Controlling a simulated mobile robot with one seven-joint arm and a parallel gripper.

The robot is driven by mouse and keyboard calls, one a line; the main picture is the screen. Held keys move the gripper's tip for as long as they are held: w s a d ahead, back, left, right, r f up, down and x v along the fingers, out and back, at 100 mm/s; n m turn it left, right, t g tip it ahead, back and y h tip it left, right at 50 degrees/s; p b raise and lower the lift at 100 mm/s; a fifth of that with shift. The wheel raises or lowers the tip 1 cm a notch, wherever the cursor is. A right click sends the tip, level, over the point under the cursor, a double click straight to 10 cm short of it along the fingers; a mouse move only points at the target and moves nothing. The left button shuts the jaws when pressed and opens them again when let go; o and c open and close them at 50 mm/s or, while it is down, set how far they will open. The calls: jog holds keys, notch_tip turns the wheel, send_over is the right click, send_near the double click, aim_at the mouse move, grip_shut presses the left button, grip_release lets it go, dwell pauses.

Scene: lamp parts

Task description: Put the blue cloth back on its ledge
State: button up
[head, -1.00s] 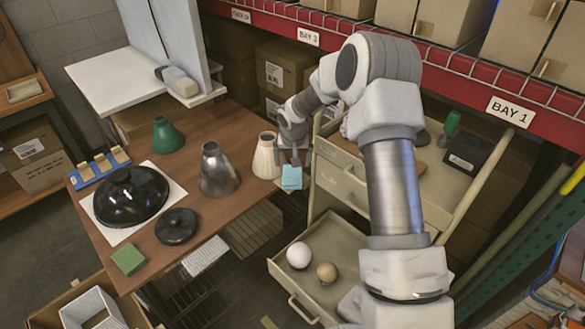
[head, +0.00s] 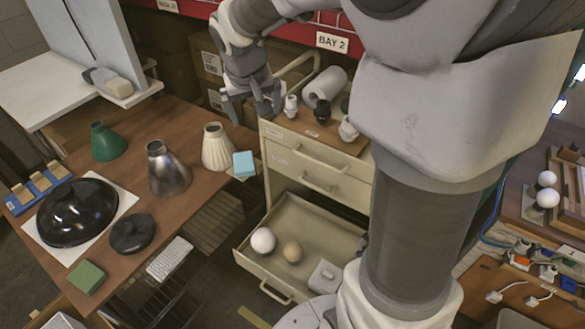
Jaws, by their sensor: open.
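The light blue cloth (head: 244,163) lies as a small folded square at the right edge of the brown table (head: 190,209), just right of the cream ribbed shade. A narrow tan strip (head: 258,166) shows at its right side; I cannot tell whether this is the ledge. My gripper (head: 253,108) is open and empty, fingers pointing down. It appears above and beyond the cloth, apart from it, near the drawer cabinet's left top corner. The underside of the cloth is hidden.
A cream shade (head: 217,149) stands close to the cloth, with a metal shade (head: 166,170) further left. The cabinet top (head: 318,131) holds bulbs and a white roll. Its open lower drawer (head: 310,228) juts out, holding two round bulbs. My arm blocks much of the right.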

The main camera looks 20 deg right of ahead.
jog(key=s+r+y, duration=0.1)
jog(key=s+r, duration=0.1)
jog(key=s, duration=0.9)
jog(key=s+a+r+n+t, duration=0.1)
jog(key=s+r, duration=0.2)
jog(key=s, duration=0.9)
jog(key=shift+a+y, duration=0.2)
jog(key=shift+y, duration=0.2)
jog(key=shift+s, duration=0.2)
